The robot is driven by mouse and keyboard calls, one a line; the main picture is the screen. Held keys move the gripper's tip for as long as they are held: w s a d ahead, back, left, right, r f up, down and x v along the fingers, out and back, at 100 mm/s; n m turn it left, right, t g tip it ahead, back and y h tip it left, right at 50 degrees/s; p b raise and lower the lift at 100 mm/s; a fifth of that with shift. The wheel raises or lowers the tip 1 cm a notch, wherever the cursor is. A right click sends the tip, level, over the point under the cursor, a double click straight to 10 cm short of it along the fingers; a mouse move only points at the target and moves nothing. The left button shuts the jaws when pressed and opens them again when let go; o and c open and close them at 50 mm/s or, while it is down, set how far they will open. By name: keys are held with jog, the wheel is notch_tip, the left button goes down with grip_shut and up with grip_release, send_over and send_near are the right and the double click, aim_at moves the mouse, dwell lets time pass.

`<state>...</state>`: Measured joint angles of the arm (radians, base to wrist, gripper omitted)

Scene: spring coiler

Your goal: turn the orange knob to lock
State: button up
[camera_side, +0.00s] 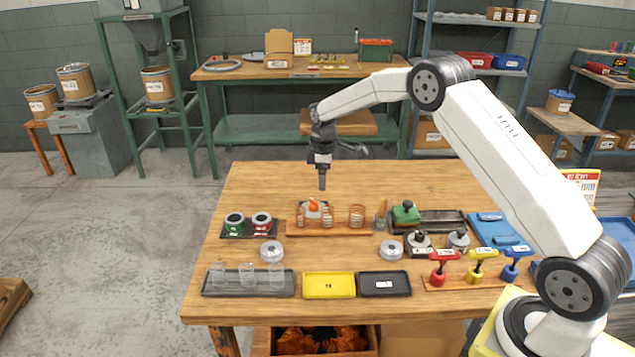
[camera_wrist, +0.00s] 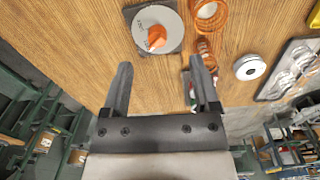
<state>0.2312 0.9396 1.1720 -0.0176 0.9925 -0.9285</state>
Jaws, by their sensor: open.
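The orange knob (camera_side: 313,204) stands on the table behind a row of copper coils, beneath my gripper. In the wrist view the orange knob (camera_wrist: 156,37) sits on a round grey disc (camera_wrist: 148,22) on a dark square plate, ahead of the fingertips. My gripper (camera_side: 322,184) points down above the knob and is apart from it. In the wrist view my gripper (camera_wrist: 161,65) is open, with nothing between its two fingers. Markings on the disc are too small to read.
Copper coils (camera_side: 357,215) stand on a wooden strip close in front of the knob. Green and red tins (camera_side: 235,222) are on the left, and a green-handled block (camera_side: 406,212) is on the right. The table behind the knob (camera_side: 265,180) is clear.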

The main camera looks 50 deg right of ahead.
aim_at(314, 201)
jog(key=w+n, duration=0.1)
jog(key=w+a+f+n, duration=0.1)
jog(key=n, duration=0.1)
jog(key=shift+w+f, duration=0.15)
jog(key=shift+f, duration=0.15)
jog(key=shift+f, duration=0.1)
jog(key=shift+w+d+f, duration=0.1)
jog(key=shift+w+f, duration=0.05)
jog(key=shift+f, duration=3.65)
grip_shut()
